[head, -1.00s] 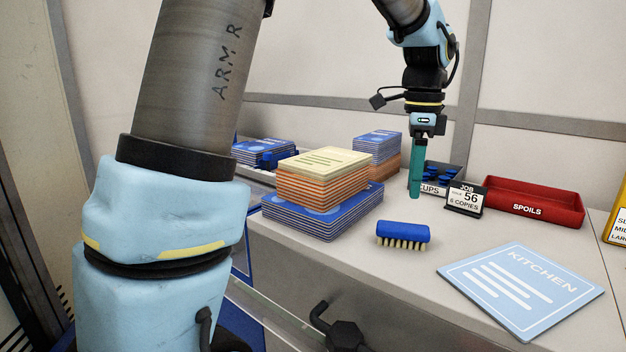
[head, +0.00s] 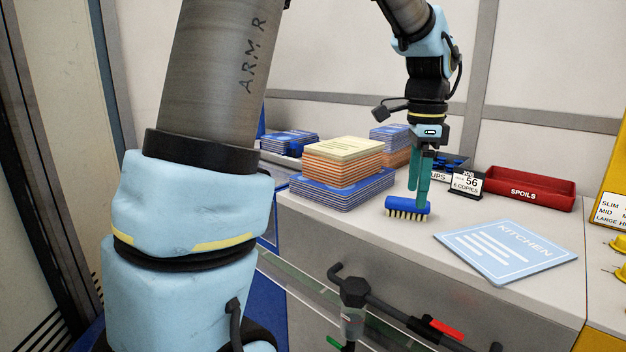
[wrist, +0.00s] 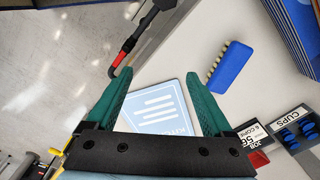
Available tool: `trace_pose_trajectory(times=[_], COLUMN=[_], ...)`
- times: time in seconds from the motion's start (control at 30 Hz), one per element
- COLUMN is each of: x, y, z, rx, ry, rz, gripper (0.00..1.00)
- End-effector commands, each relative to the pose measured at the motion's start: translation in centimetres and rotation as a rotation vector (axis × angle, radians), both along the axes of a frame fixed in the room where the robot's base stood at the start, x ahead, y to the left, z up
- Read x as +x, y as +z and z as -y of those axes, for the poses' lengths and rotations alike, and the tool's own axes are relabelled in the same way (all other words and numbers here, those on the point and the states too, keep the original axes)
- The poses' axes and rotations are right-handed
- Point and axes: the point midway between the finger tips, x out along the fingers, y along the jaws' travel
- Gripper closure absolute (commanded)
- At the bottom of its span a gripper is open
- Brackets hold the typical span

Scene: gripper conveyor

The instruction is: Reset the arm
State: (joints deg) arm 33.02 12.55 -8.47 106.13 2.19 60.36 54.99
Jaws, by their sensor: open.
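My gripper (head: 418,196) points down over the counter, its two teal fingers apart. In the wrist view my gripper (wrist: 158,76) is open with nothing held, and the light blue KITCHEN card (wrist: 157,108) shows below, between the fingers. In the head view the card (head: 506,252) lies flat on the counter. In the wrist view the brush (wrist: 231,66) is outside the jaws, to the right of the right finger.
Stacks of blue cards (head: 338,192) and orange-edged cards (head: 343,164) stand left of the gripper. A job stand (head: 467,185), a CUPS tray (wrist: 293,128) and a red SPOILS tray (head: 528,190) line the back. Pipes with a red handle (head: 447,329) run along the front.

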Motion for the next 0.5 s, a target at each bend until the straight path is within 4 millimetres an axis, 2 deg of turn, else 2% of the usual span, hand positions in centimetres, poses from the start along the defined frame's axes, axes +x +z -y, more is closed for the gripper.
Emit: trace_pose_trajectory(times=[0.27, 0.37, 0.47, 0.5], x=[1.1, 1.1, 0.4, -0.2], y=[-3.4, -5.1, -7.2, -8.1], z=[-7.0, -10.7, -15.2, -17.2], rx=[-0.019, -0.032, -0.05, -0.058], ry=[0.374, 0.572, 0.822, 0.94], rz=[0.015, 0.025, 0.036, 0.041], gripper=[0.14, 0.14, 0.14, 0.14])
